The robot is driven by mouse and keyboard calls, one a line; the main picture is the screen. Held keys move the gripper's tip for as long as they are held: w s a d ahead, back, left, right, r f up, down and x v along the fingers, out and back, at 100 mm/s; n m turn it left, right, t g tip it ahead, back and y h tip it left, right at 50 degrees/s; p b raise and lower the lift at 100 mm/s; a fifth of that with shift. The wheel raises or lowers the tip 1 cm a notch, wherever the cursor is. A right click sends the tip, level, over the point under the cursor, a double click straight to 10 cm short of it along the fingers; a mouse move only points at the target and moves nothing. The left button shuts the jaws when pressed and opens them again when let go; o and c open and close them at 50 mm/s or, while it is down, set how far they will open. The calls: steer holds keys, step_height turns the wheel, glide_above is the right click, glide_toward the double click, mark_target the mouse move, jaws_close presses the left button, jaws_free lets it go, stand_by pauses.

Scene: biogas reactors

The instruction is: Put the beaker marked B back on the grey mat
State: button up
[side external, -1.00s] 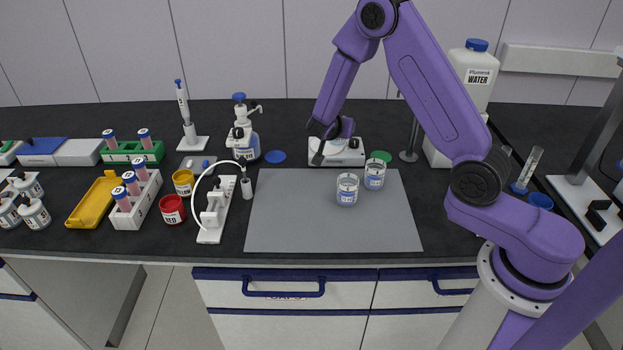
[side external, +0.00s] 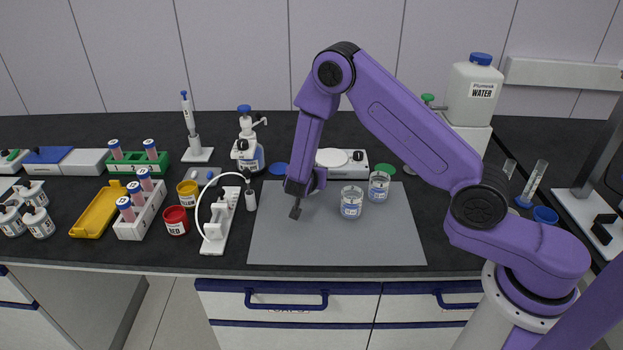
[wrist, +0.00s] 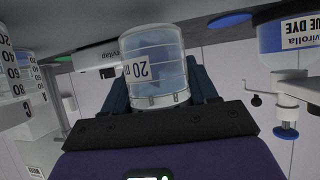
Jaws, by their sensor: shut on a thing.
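My gripper (side external: 296,211) is low over the left part of the grey mat (side external: 300,248) in the side view. In the wrist view its dark fingers (wrist: 158,88) are shut around a clear glass beaker (wrist: 152,62) with an upside-down "20 m" label and blue marking. I cannot read a B on it. In the side view this beaker is hidden behind the gripper, and I cannot tell whether it touches the mat. Two other glass beakers with blue-and-white labels, a nearer one (side external: 351,204) and a farther one (side external: 378,187), stand upright on the mat's right half.
A white hotplate (side external: 342,162) stands behind the mat. The mat's front is clear.

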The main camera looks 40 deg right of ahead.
steer(key=shift+f, duration=0.95)
steer(key=shift+f, duration=0.15)
steer(key=o, duration=1.2)
steer(key=shift+r, duration=0.25)
steer(key=v, duration=1.2)
steer(key=shift+a, duration=0.1)
